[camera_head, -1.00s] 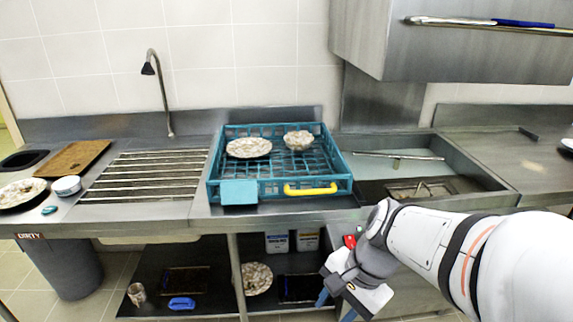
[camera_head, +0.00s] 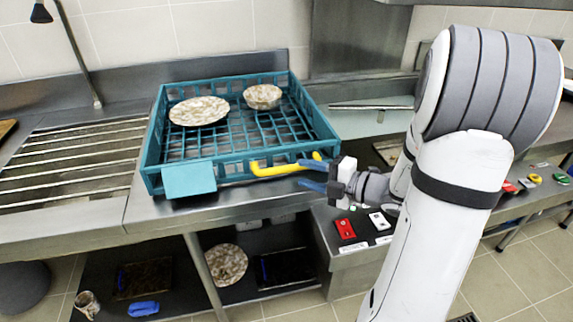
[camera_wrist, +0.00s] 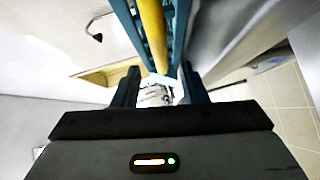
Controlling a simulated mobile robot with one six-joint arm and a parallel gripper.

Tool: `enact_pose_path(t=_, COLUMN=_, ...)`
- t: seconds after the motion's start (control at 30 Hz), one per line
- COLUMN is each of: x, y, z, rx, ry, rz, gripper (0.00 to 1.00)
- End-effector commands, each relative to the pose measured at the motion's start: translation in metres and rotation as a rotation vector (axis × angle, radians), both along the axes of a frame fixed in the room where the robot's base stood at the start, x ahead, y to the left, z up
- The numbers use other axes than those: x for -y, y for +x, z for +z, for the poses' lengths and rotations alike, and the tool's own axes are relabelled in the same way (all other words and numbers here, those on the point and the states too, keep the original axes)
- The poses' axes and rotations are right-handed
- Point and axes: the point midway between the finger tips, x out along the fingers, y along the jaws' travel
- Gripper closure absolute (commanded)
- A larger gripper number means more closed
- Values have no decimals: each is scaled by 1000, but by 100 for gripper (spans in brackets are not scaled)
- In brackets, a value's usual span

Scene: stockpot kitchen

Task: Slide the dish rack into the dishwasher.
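The teal dish rack (camera_head: 240,155) sits on the steel counter, with a yellow handle (camera_head: 270,169) on its front and a pale blue tag (camera_head: 189,179). An oval plate (camera_head: 199,111) and a small bowl (camera_head: 262,97), both soiled, are in it. My gripper (camera_head: 303,173) is open at the right end of the handle. In the wrist view, the yellow handle (camera_wrist: 153,32) runs between the spread fingers of my gripper (camera_wrist: 158,85); whether they touch it is unclear. The dishwasher's recessed steel bed (camera_head: 360,122) is right of the rack, partly hidden by my arm.
A slatted steel drainer (camera_head: 75,160) and a tap (camera_head: 80,55) are left of the rack. Red (camera_head: 345,229) and white (camera_head: 380,221) switches sit below the counter front. A lower shelf holds a plate (camera_head: 226,263) and a blue item (camera_head: 143,308).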

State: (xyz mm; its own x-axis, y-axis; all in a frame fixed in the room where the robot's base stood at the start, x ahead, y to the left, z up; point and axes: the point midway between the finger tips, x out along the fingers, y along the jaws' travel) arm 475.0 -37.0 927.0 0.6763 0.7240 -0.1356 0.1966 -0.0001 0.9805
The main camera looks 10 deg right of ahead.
Motion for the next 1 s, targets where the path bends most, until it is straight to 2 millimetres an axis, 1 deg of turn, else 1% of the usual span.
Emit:
enact_pose_path(t=0.2, x=-20, y=22, z=-6, rx=1, ry=-3, rz=-6, gripper=61)
enact_pose_path(t=0.4, x=-34, y=38, z=-9, rx=1, ry=-4, rz=-15, gripper=61)
enact_pose_path(t=0.53, x=-38, y=43, z=-9, rx=1, ry=-4, rz=-18, gripper=61)
enact_pose_path(t=0.8, x=-38, y=44, z=-9, rx=2, ry=-4, rz=-19, gripper=61)
enact_pose_path(t=1.0, x=-37, y=44, z=-9, rx=2, ry=-5, rz=-19, gripper=78)
